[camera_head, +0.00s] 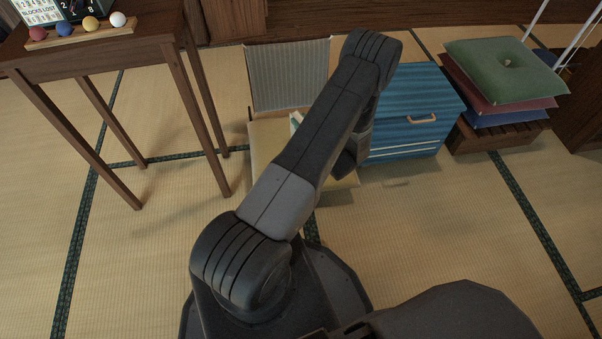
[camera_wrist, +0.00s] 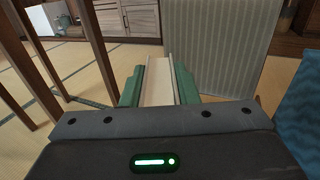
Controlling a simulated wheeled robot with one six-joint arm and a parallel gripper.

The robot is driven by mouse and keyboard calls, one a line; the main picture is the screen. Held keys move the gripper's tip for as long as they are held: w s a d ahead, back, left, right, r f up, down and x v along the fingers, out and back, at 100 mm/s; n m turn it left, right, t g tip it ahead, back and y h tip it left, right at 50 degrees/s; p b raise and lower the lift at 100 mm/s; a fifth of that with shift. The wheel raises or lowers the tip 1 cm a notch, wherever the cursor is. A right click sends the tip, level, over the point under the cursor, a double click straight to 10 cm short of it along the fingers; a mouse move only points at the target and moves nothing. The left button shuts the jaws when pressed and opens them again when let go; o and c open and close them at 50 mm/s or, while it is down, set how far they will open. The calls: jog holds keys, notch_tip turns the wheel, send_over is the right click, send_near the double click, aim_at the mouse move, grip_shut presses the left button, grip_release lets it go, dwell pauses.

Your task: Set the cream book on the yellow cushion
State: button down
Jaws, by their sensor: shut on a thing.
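The cream book (camera_wrist: 158,82) is upright between the two green fingers of my gripper (camera_wrist: 158,90) in the wrist view. My gripper is shut on it. In the head view my arm hides most of the gripper and book; only a small pale and green sliver shows left of the arm. The yellow cushion (camera_head: 264,150) lies in front of a grey ribbed backrest (camera_head: 287,75), partly hidden behind my arm. The gripper appears over or near this cushion, facing the backrest. I cannot tell whether the book touches the cushion.
A blue chest (camera_head: 412,110) stands right of the backrest. Further right, green (camera_head: 505,68), red and blue cushions are stacked on a low wooden stand (camera_head: 500,137). A wooden table (camera_head: 110,45) with coloured balls stands at left. The front tatami is clear on both sides.

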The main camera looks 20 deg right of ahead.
jog(key=f+b, duration=0.1)
jog(key=f, duration=0.3)
jog(key=f+b, duration=0.2)
jog(key=f, duration=0.2)
jog(key=d+f+b, duration=0.1)
jog(key=f, duration=0.4)
jog(key=shift+s, duration=0.3)
jog(key=shift+f+b, duration=0.25)
jog(key=shift+b, duration=0.2)
jog(key=c, duration=1.1)
grip_release()
jog(key=shift+r, duration=0.1)
jog(key=shift+r+p, duration=0.2)
jog(key=shift+p, duration=0.2)
jog(key=s, duration=0.4)
jog(key=s+d+p, duration=0.1)
jog(key=s, duration=0.3)
jog(key=s+d+p, duration=0.1)
jog(key=s, duration=0.3)
